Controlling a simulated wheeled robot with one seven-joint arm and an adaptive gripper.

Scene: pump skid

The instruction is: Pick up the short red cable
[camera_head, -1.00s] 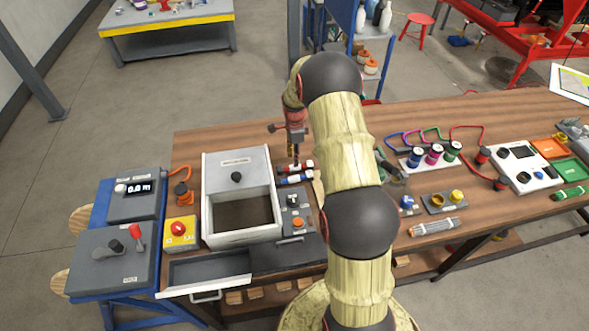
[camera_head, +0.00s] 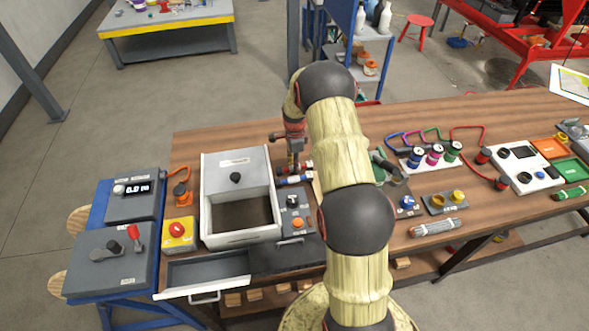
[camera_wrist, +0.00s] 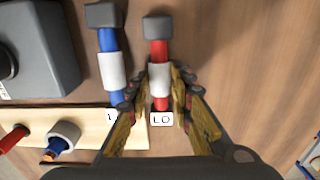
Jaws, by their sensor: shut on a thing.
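The short red cable (camera_wrist: 160,52) has a grey end cap, a white band and a small white tag marked "LD". It lies pointing away from my gripper in the wrist view. My gripper (camera_wrist: 162,80) is shut on it, with one finger on each side around the white band. In the head view my gripper (camera_head: 294,165) is down at the table beside the grey box, and the red cable is mostly hidden there. A blue cable (camera_wrist: 107,45) of like shape lies just left of the red one, close to my left finger.
A dark grey box (camera_wrist: 38,45) stands at left in the wrist view. The open-topped grey box (camera_head: 236,170) is left of my gripper. Bare wood lies right of the red cable.

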